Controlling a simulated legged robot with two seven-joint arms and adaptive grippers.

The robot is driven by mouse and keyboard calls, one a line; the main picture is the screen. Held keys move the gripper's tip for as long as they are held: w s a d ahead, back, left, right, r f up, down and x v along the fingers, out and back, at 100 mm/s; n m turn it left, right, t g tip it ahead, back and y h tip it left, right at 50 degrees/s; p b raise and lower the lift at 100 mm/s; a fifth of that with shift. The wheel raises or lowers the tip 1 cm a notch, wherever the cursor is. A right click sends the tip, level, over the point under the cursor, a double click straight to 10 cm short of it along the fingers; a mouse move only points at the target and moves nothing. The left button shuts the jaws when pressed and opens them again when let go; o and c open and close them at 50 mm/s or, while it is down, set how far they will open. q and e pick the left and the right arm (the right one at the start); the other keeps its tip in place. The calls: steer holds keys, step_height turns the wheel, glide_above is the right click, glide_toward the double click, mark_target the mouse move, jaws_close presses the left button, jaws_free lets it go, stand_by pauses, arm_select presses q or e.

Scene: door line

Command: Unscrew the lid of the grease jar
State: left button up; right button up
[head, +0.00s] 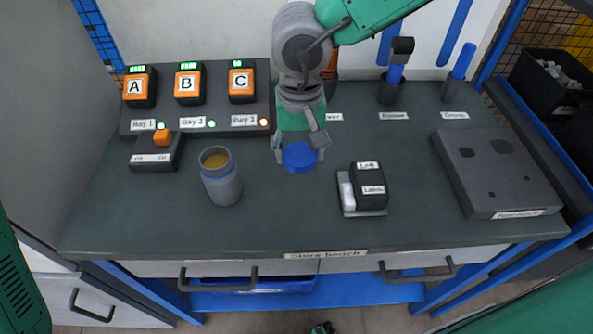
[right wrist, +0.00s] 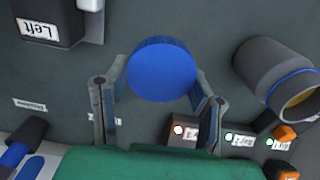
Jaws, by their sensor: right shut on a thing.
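The grease jar (head: 222,182) stands upright on the bench, left of centre. Its mouth is open and shows brown-yellow grease inside. In the right wrist view the jar (right wrist: 275,72) is at the upper right. The blue lid (head: 299,158) is apart from the jar, to its right. My right gripper (head: 300,150) is shut on the lid, one finger on each side. In the right wrist view the lid (right wrist: 162,72) sits between the fingertips. I cannot tell exactly how high the lid is above the bench.
Charger bays (head: 195,108) with orange blocks A, B and C stand at the back left. A small switch box (head: 155,155) is left of the jar. A dark block labelled Left (head: 368,183) sits right of the lid. A grey panel (head: 495,170) lies at the right. The front middle bench (head: 280,225) is clear.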

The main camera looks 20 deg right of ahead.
mark_target(299, 182)
step_height(299, 182, down, 7)
steer(key=shift+f+b, duration=0.2)
steer(key=shift+b, duration=0.4)
steer(key=o, duration=1.3)
